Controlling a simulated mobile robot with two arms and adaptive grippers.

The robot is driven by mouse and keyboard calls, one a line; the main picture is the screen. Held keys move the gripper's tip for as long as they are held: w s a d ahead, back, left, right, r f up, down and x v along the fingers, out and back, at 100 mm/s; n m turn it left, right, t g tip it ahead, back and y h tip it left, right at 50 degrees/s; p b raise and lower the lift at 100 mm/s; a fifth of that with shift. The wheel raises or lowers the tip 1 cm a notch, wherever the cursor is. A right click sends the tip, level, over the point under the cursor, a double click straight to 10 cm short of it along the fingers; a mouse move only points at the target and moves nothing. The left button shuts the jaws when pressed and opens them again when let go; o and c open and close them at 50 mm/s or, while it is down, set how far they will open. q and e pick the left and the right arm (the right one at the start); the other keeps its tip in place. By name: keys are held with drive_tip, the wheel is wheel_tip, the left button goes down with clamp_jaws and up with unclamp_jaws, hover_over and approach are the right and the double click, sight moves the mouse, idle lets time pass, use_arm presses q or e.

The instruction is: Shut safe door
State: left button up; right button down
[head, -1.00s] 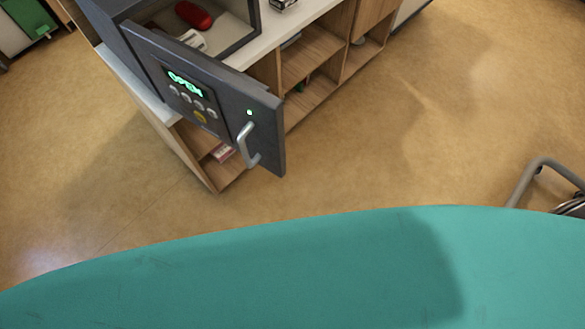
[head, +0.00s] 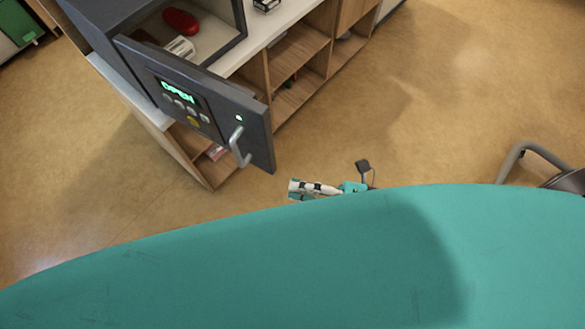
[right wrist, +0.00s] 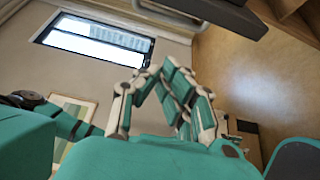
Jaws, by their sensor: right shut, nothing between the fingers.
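The dark grey safe (head: 92,28) stands on the cabinet at the upper left of the head view. Its door (head: 258,150) is swung wide open, with a lit green "OPEN" display (head: 176,90), buttons and a silver handle (head: 236,148). Inside are a red item (head: 181,21) and a white item (head: 181,48). My right gripper (head: 292,189) is shut and empty, below and right of the handle and apart from it. In the right wrist view its fingers (right wrist: 166,72) come together, with a dark panel, probably the door (right wrist: 222,14), above. My left gripper is not in view.
The wooden cabinet (head: 300,50) with open shelves extends right of the safe under a white top. A grey tubular frame (head: 520,152) stands at the right. Tan floor (head: 430,100) lies clear between. A window (right wrist: 95,40) shows in the right wrist view.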

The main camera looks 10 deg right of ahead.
sight(271, 165)
drive_tip(key=p+x, duration=0.3)
drive_tip(key=x, duration=0.6)
drive_tip(key=shift+w+d+f+p, duration=0.1)
drive_tip(key=shift+w+d+p, duration=0.3)
drive_tip(key=shift+w+d, duration=1.15)
drive_tip(key=shift+s+d, duration=0.1)
